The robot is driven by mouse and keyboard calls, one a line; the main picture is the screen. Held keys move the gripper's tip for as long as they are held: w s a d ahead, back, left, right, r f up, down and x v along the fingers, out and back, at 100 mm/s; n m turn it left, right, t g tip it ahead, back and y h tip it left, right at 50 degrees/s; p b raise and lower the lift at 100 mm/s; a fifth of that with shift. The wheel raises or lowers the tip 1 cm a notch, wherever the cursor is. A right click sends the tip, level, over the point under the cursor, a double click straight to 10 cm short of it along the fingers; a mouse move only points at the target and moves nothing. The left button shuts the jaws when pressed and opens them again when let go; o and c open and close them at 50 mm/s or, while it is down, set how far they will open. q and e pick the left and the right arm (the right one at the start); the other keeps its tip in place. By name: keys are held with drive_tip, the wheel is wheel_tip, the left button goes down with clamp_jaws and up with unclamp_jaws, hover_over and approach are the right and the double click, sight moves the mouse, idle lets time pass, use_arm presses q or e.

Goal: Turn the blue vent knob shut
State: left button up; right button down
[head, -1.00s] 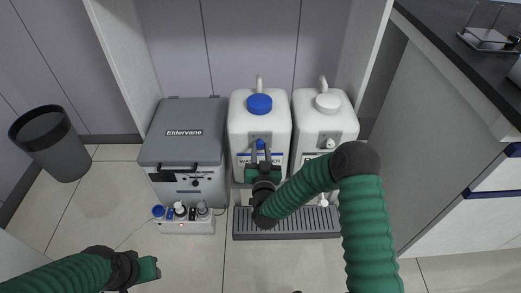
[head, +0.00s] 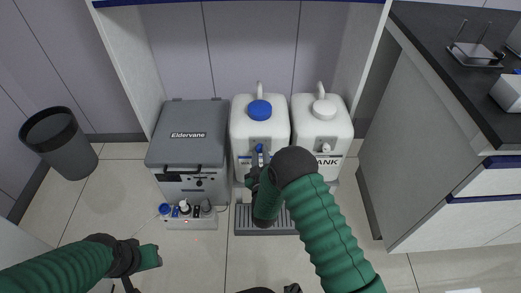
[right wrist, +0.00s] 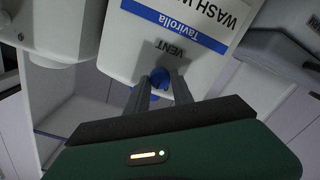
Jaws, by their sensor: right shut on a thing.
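The blue vent knob (head: 259,149) is on the front of the white wash-water tank (head: 243,127), below its blue cap (head: 260,110). In the right wrist view the knob (right wrist: 161,80) sits between my two fingertips, under the word VENT. My right gripper (right wrist: 160,88) is shut on it. In the head view my right gripper (head: 257,160) is at the knob, partly hidden behind my own arm. How far the knob is turned cannot be told. My left gripper (head: 150,257) is low at the left, away from the tanks; its fingers do not show clearly.
A second white tank (head: 322,125) with a white cap stands at the right. A dark drip tray (head: 245,228) lies below. A bin (head: 60,145) stands far left.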

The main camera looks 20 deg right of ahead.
drive_tip(key=n, duration=0.1)
drive_tip(key=n+p, duration=0.1)
drive_tip(key=n, duration=0.1)
drive_tip(key=n+p, duration=0.1)
drive_tip(key=shift+a+n, duration=0.25)
drive_tip(key=shift+n, duration=0.05)
drive_tip(key=shift+f+n+h+p, duration=0.15)
drive_tip(key=shift+n+p, duration=0.25)
drive_tip(key=shift+n, duration=0.5)
drive_tip(key=shift+n+h+p, duration=0.15)
drive_tip(key=shift+n+p, duration=0.25)
drive_tip(key=shift+n, duration=0.5)
drive_tip(key=shift+f, duration=0.1)
drive_tip(key=c, duration=1.1)
unclamp_jaws()
drive_tip(key=shift+d, duration=0.1)
